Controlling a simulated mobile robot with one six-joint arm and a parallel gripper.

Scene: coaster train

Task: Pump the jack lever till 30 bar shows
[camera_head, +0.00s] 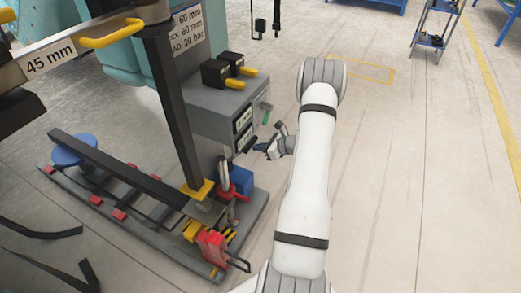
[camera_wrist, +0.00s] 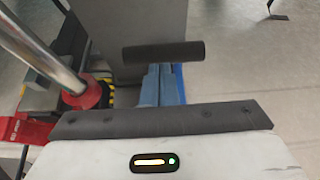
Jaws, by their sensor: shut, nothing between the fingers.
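My gripper (camera_head: 264,147) is at the right of the jack assembly, beside the grey cabinet. In the wrist view its fingers (camera_wrist: 161,88) are shut and empty. The jack lever's black cylindrical grip (camera_wrist: 163,53) lies crosswise just past the fingertips; I cannot tell if they touch. The grip also shows as a small dark piece (camera_head: 249,144) in the head view. The cabinet's side has two small readouts (camera_head: 243,118), too small to read. A sign (camera_head: 188,27) above shows 60 mm and 30 bar.
A chrome rod (camera_wrist: 40,52) with a red collar stands left in the wrist view. A blue box (camera_head: 241,181) sits on the jack base under my gripper. Black boxes with yellow handles (camera_head: 229,70) top the cabinet. The floor to the right (camera_head: 400,170) is clear.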

